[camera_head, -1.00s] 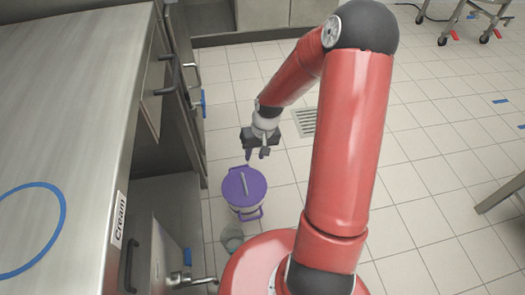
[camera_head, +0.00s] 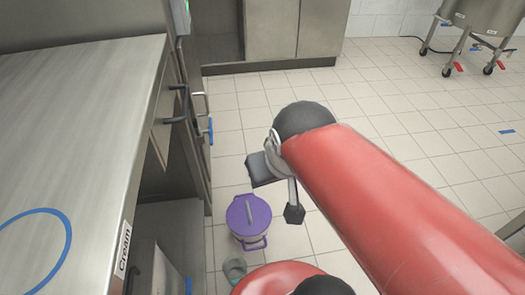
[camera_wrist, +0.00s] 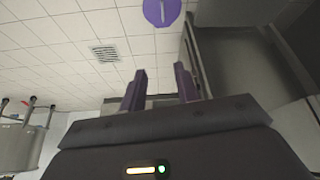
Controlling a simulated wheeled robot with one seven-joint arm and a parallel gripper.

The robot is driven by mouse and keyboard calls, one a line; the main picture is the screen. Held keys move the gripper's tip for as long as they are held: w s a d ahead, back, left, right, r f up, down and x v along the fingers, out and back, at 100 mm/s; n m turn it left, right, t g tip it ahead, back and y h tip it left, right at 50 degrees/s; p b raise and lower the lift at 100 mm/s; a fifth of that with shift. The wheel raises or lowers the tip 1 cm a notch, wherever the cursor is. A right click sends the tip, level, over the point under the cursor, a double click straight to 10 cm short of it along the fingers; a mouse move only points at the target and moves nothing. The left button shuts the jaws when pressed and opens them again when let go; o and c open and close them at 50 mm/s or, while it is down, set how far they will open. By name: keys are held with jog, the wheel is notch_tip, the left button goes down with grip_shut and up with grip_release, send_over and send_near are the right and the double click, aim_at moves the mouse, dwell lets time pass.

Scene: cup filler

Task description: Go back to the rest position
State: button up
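My red arm reaches in from the lower right of the head view, its dark rounded joint in the middle of the picture. In that view I cannot make out my fingers clearly. In the wrist view my gripper (camera_wrist: 158,85) shows two purple fingers standing apart with nothing between them. It is open and empty, clear of any object.
A purple-lidded bucket (camera_head: 249,216) stands on the tiled floor, beside a small grey container (camera_head: 234,267). The steel counter (camera_head: 75,120) with a blue ring and a "Cream" label runs along the left. A wheeled steel vessel (camera_head: 482,15) stands far right. Floor between is open.

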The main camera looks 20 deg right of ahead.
jog(key=shift+s+a+r, duration=0.15)
jog(key=shift+s+r, duration=0.15)
jog(key=shift+s, duration=0.5)
jog(key=shift+r+p, duration=1.15)
jog(key=shift+p, duration=0.05)
